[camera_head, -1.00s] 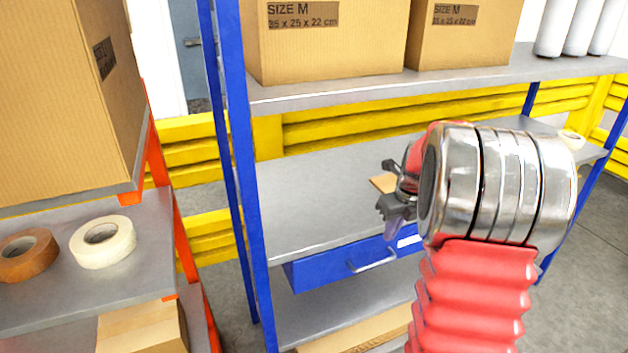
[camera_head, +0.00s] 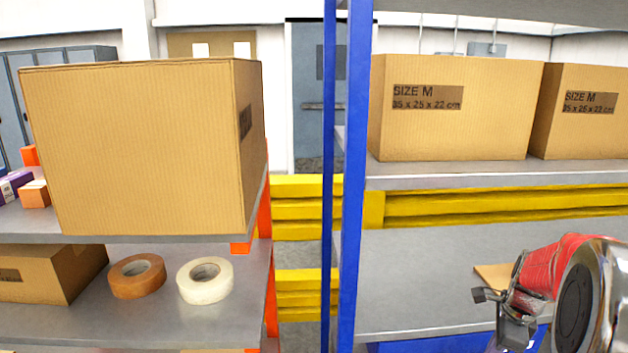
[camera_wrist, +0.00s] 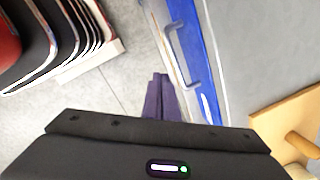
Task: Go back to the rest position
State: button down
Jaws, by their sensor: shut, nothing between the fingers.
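My gripper (camera_head: 503,317) shows at the lower right of the head view, in front of the blue-posted shelf (camera_head: 420,270). In the wrist view its dark fingers (camera_wrist: 163,82) are together with nothing between them. They point down past the front of a blue drawer (camera_wrist: 188,25) with a grey handle, apart from it. The drawer front shows only in part at the bottom of the head view, behind my arm.
Size M boxes (camera_head: 455,135) stand on the upper shelf. A large box (camera_head: 140,150) stands on the orange-posted shelf, above brown tape (camera_head: 125,283) and white tape (camera_head: 190,288). A wooden board (camera_wrist: 270,122) lies on the middle shelf.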

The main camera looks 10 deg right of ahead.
jog(key=s+a+r+n+t, duration=0.1)
jog(key=s+a+r+n, duration=0.3)
jog(key=a+n, duration=0.4)
jog(key=s+a+r+n+t, duration=0.1)
jog(key=s+a+r+n, duration=0.3)
jog(key=a, duration=0.7)
jog(key=s+a+r+n+t, duration=0.1)
jog(key=s+a+r+n, duration=0.4)
jog(key=a+n, duration=0.5)
jog(key=s+n, duration=0.2)
jog(key=shift+s+a+t, duration=0.25)
jog(key=shift+s+t, duration=0.05)
jog(key=shift+t, duration=0.1)
jog(key=shift+d+r, duration=0.1)
jog(key=shift+d, duration=0.05)
